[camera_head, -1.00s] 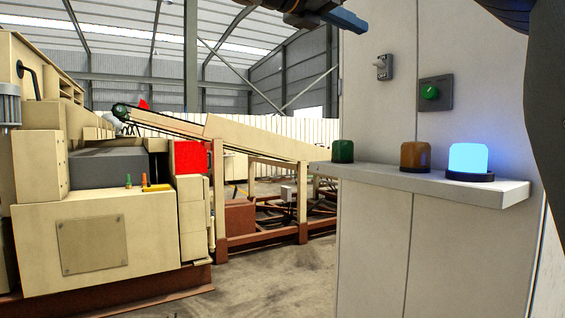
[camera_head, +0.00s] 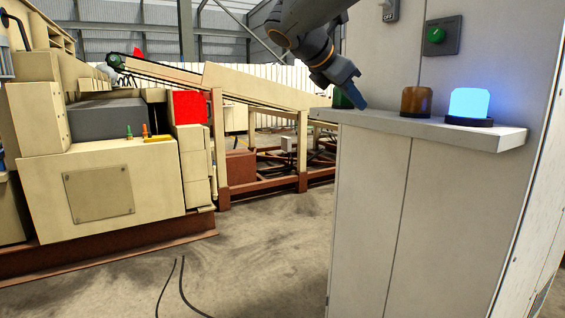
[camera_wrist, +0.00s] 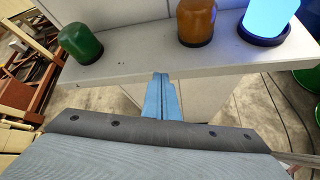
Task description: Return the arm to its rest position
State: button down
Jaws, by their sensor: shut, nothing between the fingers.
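My gripper (camera_head: 358,99) hangs from the top of the head view, pointing down and to the right, in front of the left end of the shelf on the cabinet. Its blue fingers are shut and empty. In the wrist view my gripper (camera_wrist: 161,84) shows its fingertips together just short of the shelf's front edge. In the head view it partly hides the green lamp (camera_head: 341,98). That lamp shows whole in the wrist view (camera_wrist: 80,43).
The shelf (camera_head: 463,133) also bears an amber lamp (camera_head: 416,102) and a lit blue lamp (camera_head: 469,103). A green knob (camera_head: 436,35) and a switch (camera_head: 390,10) are on the pale cabinet (camera_head: 380,210). The beige machine (camera_head: 100,195) stands left, with open floor (camera_head: 260,255) between.

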jog(key=s+d+f+m+g+y, duration=0.15)
jog(key=s+f+m, duration=0.3)
jog(key=f, duration=0.65)
jog(key=s+f+m+g+y, duration=0.2)
jog(key=s+f+m+y, duration=0.15)
jog(key=s+f, duration=0.45)
jog(key=s+d+f+m+g+y, duration=0.1)
jog(key=s+f+m, duration=0.25)
jog(key=f, duration=0.95)
jog(key=s+f+m+g+y, duration=0.1)
jog(key=s+f+m+y, duration=0.1)
jog(key=s+f+m, duration=0.7)
jog(key=shift+s+a+f+m+y, duration=0.3)
jog(key=shift+s+f+m, duration=0.1)
jog(key=shift+s, duration=0.55)
